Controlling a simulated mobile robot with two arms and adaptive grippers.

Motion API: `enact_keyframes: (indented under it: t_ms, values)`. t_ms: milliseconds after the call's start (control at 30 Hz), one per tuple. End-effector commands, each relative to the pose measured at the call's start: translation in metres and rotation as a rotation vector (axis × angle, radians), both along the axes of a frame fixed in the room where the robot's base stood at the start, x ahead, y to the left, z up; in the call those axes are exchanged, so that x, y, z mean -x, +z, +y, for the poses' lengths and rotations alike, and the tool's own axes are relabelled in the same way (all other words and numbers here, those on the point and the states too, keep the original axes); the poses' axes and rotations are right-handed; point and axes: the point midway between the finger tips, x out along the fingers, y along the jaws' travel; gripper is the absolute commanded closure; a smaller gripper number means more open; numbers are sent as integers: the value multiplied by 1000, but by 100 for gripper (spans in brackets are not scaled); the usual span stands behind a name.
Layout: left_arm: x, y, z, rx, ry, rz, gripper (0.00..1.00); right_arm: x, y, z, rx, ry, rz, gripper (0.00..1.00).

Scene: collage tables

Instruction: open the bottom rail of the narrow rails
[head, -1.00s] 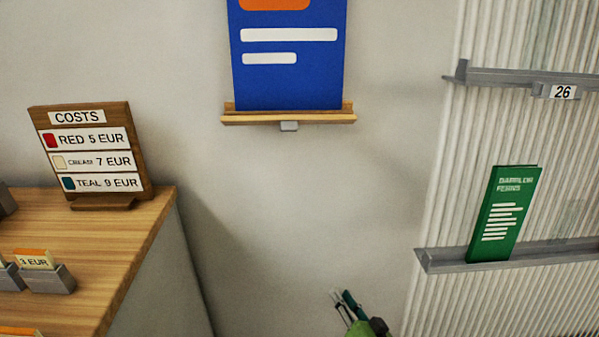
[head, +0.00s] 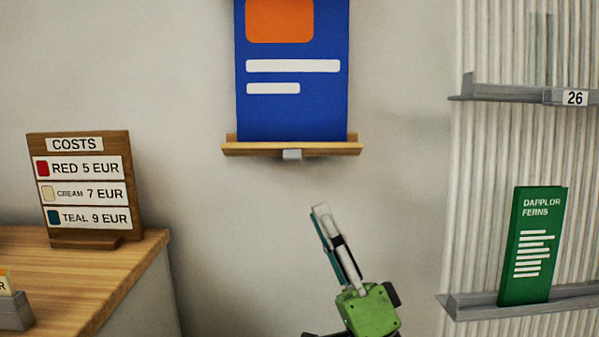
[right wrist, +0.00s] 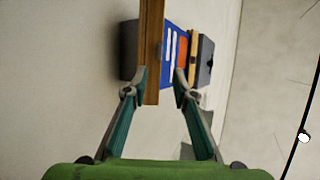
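The bottom rail (head: 240,150) of the narrow pair is a light wooden ledge on the wall, with a small grey tab (head: 292,154) at its lower middle. A blue poster (head: 290,115) with an orange block and white bars stands on it. My right gripper (head: 321,208) is below the rail, pointing up, apart from it in the head view. In the right wrist view its two fingers (right wrist: 159,76) are spread, and the wooden rail (right wrist: 152,30) shows between and beyond the tips. I cannot tell whether they touch it. My left gripper is not in view.
A wooden price board (head: 85,190) stands on a table (head: 110,270) at the left. At the right, grey rails on a ribbed panel carry a "26" tag (head: 575,98) and a green card (head: 532,245). The wall below the poster is clear.

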Motion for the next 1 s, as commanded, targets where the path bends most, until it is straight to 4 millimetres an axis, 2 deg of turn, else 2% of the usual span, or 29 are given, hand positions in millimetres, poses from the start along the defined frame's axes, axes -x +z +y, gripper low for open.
enact_keyframes:
  t_ms: [100,400,600,900,933,1000]
  values:
    - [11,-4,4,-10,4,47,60,-15,23,10,-4,0,-2,75]
    - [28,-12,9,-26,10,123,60,-45,62,31,0,-1,-1,75]
    - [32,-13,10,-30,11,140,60,-54,73,38,1,-1,1,75]
    - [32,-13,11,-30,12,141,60,-56,74,39,3,-2,2,75]
    - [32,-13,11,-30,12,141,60,-56,74,39,3,-2,2,80]
    - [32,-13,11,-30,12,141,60,-56,74,39,3,-2,2,98]
